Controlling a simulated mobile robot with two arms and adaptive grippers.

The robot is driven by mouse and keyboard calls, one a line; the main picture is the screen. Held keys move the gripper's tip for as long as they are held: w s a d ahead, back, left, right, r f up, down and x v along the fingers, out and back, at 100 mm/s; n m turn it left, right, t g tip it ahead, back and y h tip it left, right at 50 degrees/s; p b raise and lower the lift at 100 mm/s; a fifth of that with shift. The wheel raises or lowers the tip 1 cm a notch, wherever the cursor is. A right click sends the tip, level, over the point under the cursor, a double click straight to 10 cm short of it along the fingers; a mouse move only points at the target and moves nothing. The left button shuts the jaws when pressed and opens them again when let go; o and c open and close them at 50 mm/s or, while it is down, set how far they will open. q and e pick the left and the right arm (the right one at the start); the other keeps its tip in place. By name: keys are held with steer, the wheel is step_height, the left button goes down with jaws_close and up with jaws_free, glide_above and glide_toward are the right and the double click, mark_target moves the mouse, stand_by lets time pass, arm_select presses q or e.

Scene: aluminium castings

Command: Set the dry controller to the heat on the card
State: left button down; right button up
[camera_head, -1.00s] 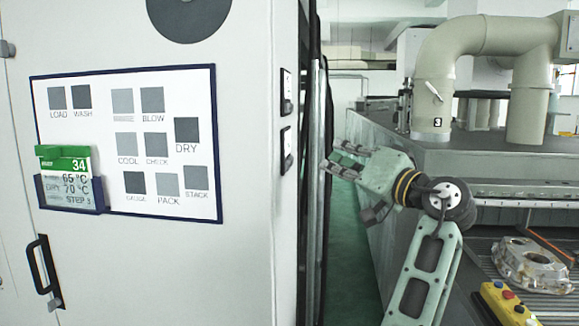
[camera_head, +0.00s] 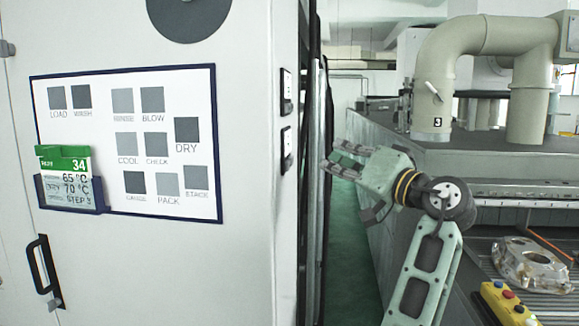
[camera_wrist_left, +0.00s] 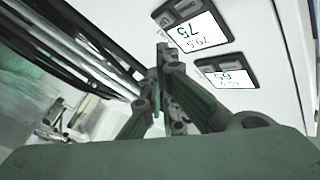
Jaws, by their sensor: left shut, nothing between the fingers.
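The card (camera_head: 65,180) is white with a green top marked 34 and sits in a dark blue holder on the cabinet front. It reads 65 °C on one line and DRY 70 °C below. Two dark controllers, an upper (camera_head: 287,92) and a lower (camera_head: 286,150), are on the cabinet's narrow side. The left wrist view shows them upside down: one controller (camera_wrist_left: 193,27) shows a green 75 and what looks like 79.5; the other controller (camera_wrist_left: 226,73) shows a green 65. Which is the dry one I cannot read. My left gripper (camera_head: 332,160) is shut and empty, right of the controllers in the head view.
The cabinet front (camera_head: 230,270) carries a process board (camera_head: 100,140) and a black handle (camera_head: 44,272). A grey machine with a thick pipe (camera_head: 433,95) stands right. A casting (camera_head: 530,265) and a yellow button box (camera_head: 505,302) lie at lower right. A green floor aisle lies between.

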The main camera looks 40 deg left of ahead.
stand_by(0.4)
arm_select(q)
steer(key=d+n+y+b, duration=0.1)
steer(key=n, duration=0.1)
steer(key=d+n+g+y+b, duration=0.1)
steer(key=n+y, duration=0.1)
steer(key=w+d+n+g+y+b, duration=0.1)
steer(key=n, duration=0.1)
steer(key=shift+w+d+f+y, duration=0.1)
steer(key=shift+d+y, duration=0.2)
steer(key=shift+d, duration=0.1)
